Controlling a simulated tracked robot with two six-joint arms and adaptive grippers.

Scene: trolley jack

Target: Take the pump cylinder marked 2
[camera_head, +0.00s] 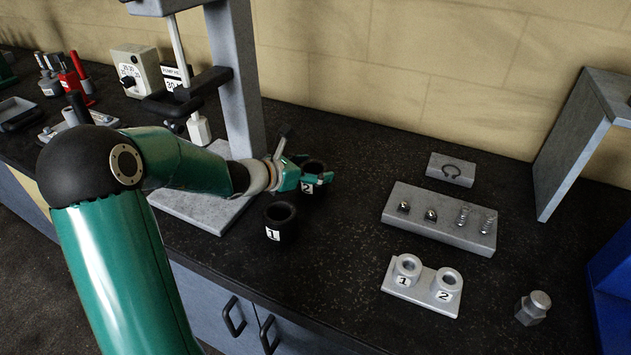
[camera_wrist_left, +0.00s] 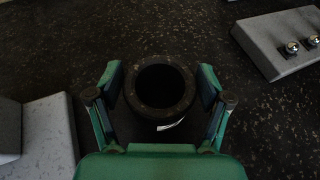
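The black pump cylinder marked 2 (camera_head: 308,188) stands upright on the dark bench, beside the grey press base. My left gripper (camera_head: 311,171) is around it, with one finger on each side. In the left wrist view the cylinder's round open top (camera_wrist_left: 160,108) lies between the two fingers, with a narrow gap on each side, so the gripper looks open. The label is only a sliver there. The black cylinder marked 1 (camera_head: 281,224) stands apart, nearer the bench's front edge. My right gripper is not in view.
A grey press (camera_head: 236,75) stands just behind my left forearm. To the right are a grey block with small parts (camera_head: 440,229), a plate with two grey sockets marked 1 and 2 (camera_head: 419,288), a ring block (camera_head: 450,170) and a hex fitting (camera_head: 533,308). Bench between is clear.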

